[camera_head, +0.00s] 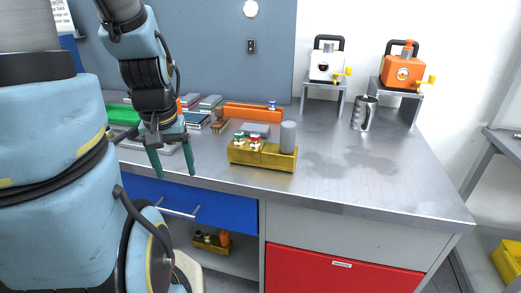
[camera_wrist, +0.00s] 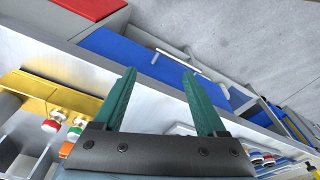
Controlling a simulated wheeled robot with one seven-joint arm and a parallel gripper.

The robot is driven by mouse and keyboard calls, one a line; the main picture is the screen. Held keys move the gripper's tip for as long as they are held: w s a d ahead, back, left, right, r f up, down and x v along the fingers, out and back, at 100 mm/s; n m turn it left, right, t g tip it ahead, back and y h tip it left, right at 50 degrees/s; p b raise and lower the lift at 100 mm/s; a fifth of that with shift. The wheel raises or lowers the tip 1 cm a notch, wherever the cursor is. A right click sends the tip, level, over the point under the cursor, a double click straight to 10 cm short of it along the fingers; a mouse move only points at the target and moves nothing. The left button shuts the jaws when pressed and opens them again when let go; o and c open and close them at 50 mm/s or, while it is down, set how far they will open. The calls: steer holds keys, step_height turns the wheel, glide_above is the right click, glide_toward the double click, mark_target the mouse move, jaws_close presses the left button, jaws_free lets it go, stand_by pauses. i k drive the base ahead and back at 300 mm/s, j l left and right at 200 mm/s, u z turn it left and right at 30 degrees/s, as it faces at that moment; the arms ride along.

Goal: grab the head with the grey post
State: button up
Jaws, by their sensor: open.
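A gold holder block (camera_head: 262,159) stands on the grey bench, right of my gripper. A green-and-white head (camera_head: 239,138) and a red-and-white head (camera_head: 255,141) sit at its left and middle. A thick grey cylinder (camera_head: 288,137) stands upright at its right end. I cannot tell which head has a grey post. In the wrist view the block (camera_wrist: 60,92) is at the left, with a red-and-white head (camera_wrist: 50,125) below it. My gripper (camera_head: 176,174) is open and empty, pointing down near the bench's front edge; its fingers (camera_wrist: 158,75) are apart in the wrist view.
An orange block (camera_head: 252,112) lies behind the holder, with a blue-topped head (camera_head: 272,105) by it. Trays with coloured parts lie behind my gripper. A white machine (camera_head: 326,65), an orange machine (camera_head: 402,72) and a metal mug (camera_head: 364,113) stand at the back right. The bench's right front is clear.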

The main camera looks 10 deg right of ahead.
mark_target(282, 156)
steer(key=u, duration=0.2)
steer(key=k+l+u, duration=0.15)
steer(key=l+u, duration=0.2)
steer(key=k+l+u, duration=0.2)
steer(key=u, duration=0.15)
steer(key=k+l+u, duration=0.3)
steer(key=k+l, duration=1)
steer(key=i+j, duration=0.05)
